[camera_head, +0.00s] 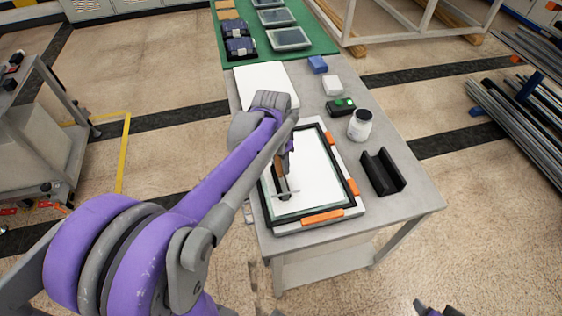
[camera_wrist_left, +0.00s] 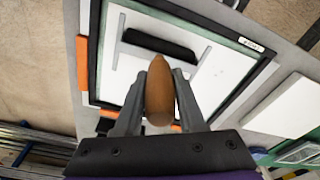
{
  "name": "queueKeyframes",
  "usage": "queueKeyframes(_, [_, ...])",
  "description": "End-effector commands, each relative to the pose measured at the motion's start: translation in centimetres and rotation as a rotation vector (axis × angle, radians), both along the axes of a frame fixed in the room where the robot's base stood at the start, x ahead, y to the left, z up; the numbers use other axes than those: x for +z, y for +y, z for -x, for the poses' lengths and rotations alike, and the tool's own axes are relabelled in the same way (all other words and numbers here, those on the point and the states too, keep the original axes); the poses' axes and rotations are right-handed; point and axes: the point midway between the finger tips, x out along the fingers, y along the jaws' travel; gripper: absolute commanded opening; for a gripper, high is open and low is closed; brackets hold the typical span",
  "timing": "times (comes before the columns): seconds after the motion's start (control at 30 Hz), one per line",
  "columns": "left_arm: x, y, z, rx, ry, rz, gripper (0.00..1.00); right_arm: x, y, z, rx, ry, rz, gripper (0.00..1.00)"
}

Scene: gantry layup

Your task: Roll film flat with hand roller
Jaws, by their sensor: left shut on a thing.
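My left gripper (camera_head: 284,160) is shut on the brown wooden handle of the hand roller (camera_head: 282,186). The left wrist view shows the handle (camera_wrist_left: 160,92) between both fingers, with the black roller (camera_wrist_left: 158,44) beyond it. The roller is over the near left part of the white film (camera_head: 315,178), inside a black-edged frame (camera_head: 330,215) with orange pieces on its rim. I cannot tell if the roller touches the film. My arm hides the frame's far left part. A small dark and purple part of mine, perhaps the right gripper (camera_head: 440,311), shows at the bottom edge.
Right of the frame stand a black channel-shaped holder (camera_head: 383,172), a white jar (camera_head: 359,125) and a black-green device (camera_head: 341,106). Farther back are white and blue blocks, a white board (camera_head: 262,80) and a green mat (camera_head: 310,42). The table's front right corner is clear.

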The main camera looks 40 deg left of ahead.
Motion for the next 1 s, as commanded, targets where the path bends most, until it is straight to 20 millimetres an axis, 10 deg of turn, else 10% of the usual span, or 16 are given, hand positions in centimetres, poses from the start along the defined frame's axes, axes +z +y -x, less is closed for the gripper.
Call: queueKeyframes(1.0, [-0.4, -1.9, -2.5, -0.002, 0.0, 0.0, 0.0, -0.5, 0.0, 0.2, 0.0, 0.003, 0.0, 0.64])
